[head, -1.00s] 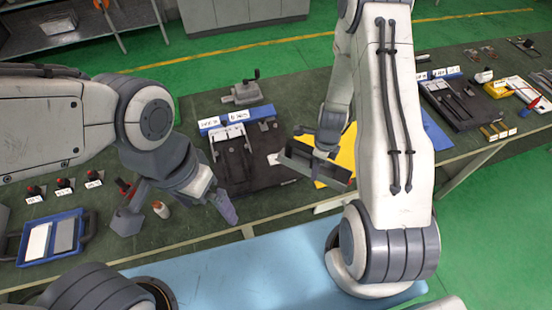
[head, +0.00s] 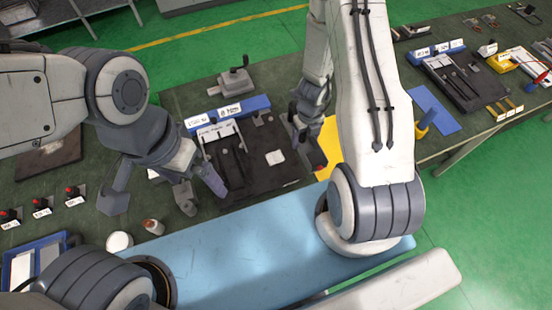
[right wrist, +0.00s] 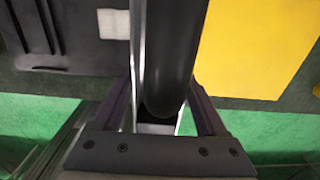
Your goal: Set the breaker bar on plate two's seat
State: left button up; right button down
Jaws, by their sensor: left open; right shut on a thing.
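My right gripper (right wrist: 165,112) is shut on a long dark bar (right wrist: 168,45), taken as the breaker bar, with a bright metal edge along its left side. In the head view the bar (head: 318,160) is partly hidden by my right gripper (head: 304,124). It is over or beside the right edge of a black plate (head: 265,170). I cannot tell its height. The plate carries a light metal frame with dark slots and a white patch. The labels behind it are too small to read surely. My left gripper (head: 163,190) is open and empty left of the plate.
A grey clamp (head: 235,80) stands behind the plate, and a yellow mat (head: 328,145) lies right of it. Another black plate (head: 468,85) sits further right. A small capped bottle (head: 153,227) and red-knobbed switches (head: 40,205) are at left. My right arm hides some bench.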

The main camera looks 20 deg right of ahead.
jog(key=b, duration=0.4)
send_over(278, 165)
notch_tip(278, 165, down, 5)
jog(key=shift+w+f, duration=0.1)
jog(key=shift+f, duration=0.1)
pick_arm(q)
notch_tip(278, 165, down, 10)
jog(key=b, duration=0.4)
jog(key=shift+r, duration=0.25)
pick_arm(e)
notch_tip(278, 165, down, 4)
jog(key=shift+f, duration=0.15)
grip_release()
pick_arm(q)
notch_tip(278, 165, up, 12)
jog(key=p, duration=1.2)
pick_arm(e)
notch_tip(278, 165, up, 12)
